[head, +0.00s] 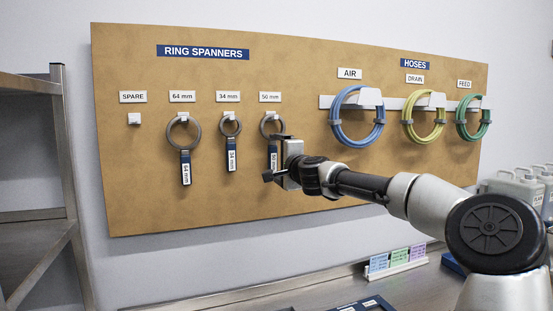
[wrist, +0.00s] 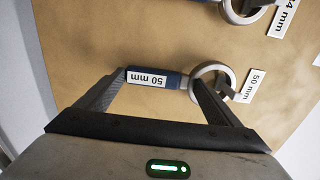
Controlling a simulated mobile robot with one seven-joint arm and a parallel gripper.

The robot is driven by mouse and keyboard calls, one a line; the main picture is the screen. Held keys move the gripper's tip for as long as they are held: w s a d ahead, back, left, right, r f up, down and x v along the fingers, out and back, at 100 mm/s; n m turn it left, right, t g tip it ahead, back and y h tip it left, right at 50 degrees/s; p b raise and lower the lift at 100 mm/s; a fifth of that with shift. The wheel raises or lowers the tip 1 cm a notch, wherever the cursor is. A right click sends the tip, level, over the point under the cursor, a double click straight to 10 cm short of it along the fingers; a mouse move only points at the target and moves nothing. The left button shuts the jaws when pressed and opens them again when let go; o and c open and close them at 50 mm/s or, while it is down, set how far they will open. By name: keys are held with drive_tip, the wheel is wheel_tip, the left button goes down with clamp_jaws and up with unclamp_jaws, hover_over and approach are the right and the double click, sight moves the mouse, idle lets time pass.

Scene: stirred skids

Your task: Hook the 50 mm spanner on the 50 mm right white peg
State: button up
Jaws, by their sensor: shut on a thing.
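The 50 mm spanner (head: 272,154) has a grey ring and a dark blue handle with a white label; it hangs ring up at the board. It also shows in the wrist view (wrist: 174,79). My gripper (head: 276,157) is shut on it, one finger by the handle's end and the other by the ring (wrist: 160,80). The white peg under the 50 mm sign (head: 270,115) shows at the ring's top, and in the wrist view the peg (wrist: 229,91) appears within the ring. Whether the ring rests on the peg I cannot tell. My gripper partly hides the handle.
The 34 mm spanner (head: 231,150) and the 64 mm spanner (head: 185,162) hang to the left. The SPARE peg (head: 134,119) is bare. Blue (head: 335,137), yellow (head: 408,138) and green hoses (head: 463,131) hang to the right. A metal shelf (head: 62,150) stands far left.

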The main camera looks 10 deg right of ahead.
idle(0.4)
drive_tip(key=o, duration=1.1)
